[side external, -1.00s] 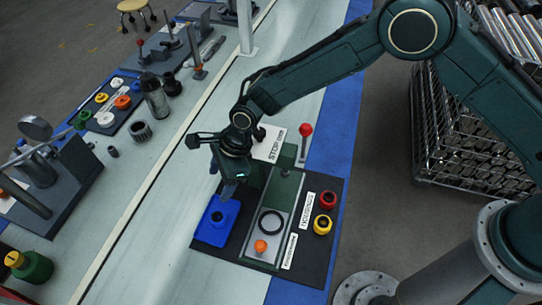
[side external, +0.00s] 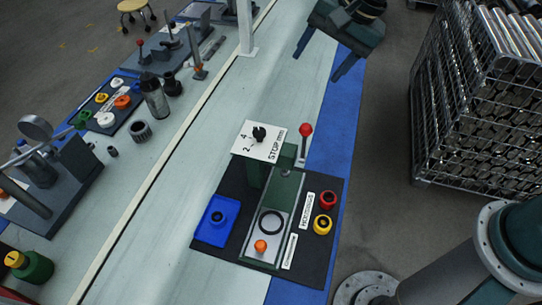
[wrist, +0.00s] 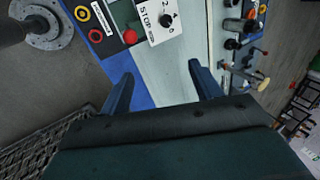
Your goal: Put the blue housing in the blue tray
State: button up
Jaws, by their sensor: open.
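The blue tray (side external: 201,234) lies on the left part of the black mat in the side view. The blue housing (side external: 217,216), a short dark-blue ring with a dark hole, appears to sit upright inside the tray, near its middle. Blue on blue makes its outline hard to read. My gripper (side external: 316,67) is at the top of the side view, well away from the tray. Its two fingers are apart with nothing between them. The wrist view also shows the open, empty fingers (wrist: 160,71). Neither tray nor blue housing shows in that view.
The black mat (side external: 312,262) holds a green fixture (side external: 284,198), a red housing (side external: 327,200) and a yellow housing (side external: 322,224). A white STOP dial plate (side external: 258,141) and red-knobbed lever (side external: 305,131) stand behind. The bench between plate and gripper is clear.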

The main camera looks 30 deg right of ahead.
jog(key=s+d+r+n+t+h, duration=0.1)
jog(key=s+d+r+n, duration=0.5)
jog(key=s+d, duration=0.45)
jog(key=s+d+n+h, duration=0.1)
jog(key=s+d+n, duration=0.1)
jog(key=s+d, duration=0.2)
jog(key=s+d+n+t, duration=0.1)
jog(key=s+d, duration=0.3)
jog(key=s, duration=0.5)
jog(key=shift+s+n+h, duration=0.4)
